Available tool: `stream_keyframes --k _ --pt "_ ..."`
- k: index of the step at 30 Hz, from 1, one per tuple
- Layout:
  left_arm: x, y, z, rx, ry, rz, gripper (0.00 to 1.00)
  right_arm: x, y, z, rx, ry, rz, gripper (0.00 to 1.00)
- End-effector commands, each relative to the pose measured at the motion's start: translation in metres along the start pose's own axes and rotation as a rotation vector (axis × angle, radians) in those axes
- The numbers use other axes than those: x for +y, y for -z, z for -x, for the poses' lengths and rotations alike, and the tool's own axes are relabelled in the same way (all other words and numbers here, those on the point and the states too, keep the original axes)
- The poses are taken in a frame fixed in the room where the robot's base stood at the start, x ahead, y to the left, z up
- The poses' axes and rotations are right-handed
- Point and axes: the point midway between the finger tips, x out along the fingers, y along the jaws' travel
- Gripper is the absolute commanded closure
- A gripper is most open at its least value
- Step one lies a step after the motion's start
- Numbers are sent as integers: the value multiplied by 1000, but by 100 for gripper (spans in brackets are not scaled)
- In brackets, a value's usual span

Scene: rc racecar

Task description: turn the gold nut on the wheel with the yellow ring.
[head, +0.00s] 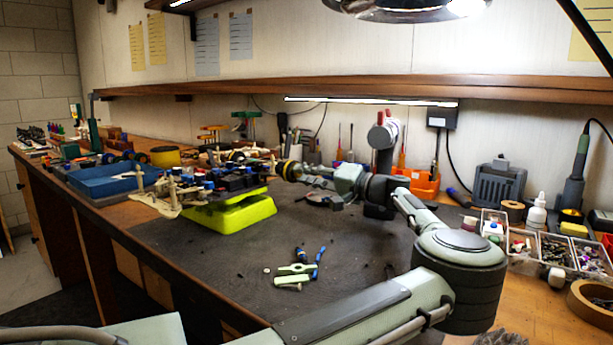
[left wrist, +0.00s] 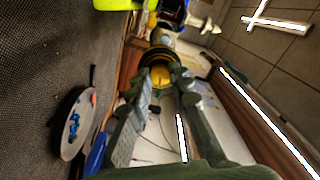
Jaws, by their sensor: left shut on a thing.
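The racecar (head: 235,180), dark with small blue and red parts, sits on a yellow-green stand (head: 228,212) left of the middle in the head view. The wheel with the yellow ring (head: 281,168) is at the car's right end, beside my left gripper (head: 296,172). In the left wrist view the wheel (left wrist: 157,58) is dark with a yellow ring. The gold nut (left wrist: 160,76) shows at its centre, between the fingertips of my left gripper (left wrist: 161,86). The gripper is shut on the nut; the exact contact is small and partly hidden. My right gripper is not in view.
A round dish with blue bits (left wrist: 73,127) lies near the left gripper. Green and blue tools (head: 297,270) lie on the dark mat (head: 215,260). A blue tray (head: 100,180) is at left, an orange bin (head: 423,186) and parts boxes (head: 553,250) at right. The mat's front is mostly clear.

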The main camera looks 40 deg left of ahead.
Motion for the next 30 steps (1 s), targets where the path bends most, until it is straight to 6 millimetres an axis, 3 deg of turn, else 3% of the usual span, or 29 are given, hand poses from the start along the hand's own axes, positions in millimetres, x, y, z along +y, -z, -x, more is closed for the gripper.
stream_keyframes --k 10,26,27,30 --pt "-1 0 -1 -2 1 -155 100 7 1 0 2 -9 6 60" --pt "-1 -1 -1 -3 2 -184 100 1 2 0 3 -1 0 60" --pt "-1 -1 -1 -3 2 -184 79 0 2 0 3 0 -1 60" --pt "-1 -1 -1 -3 1 -184 67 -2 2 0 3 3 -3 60"
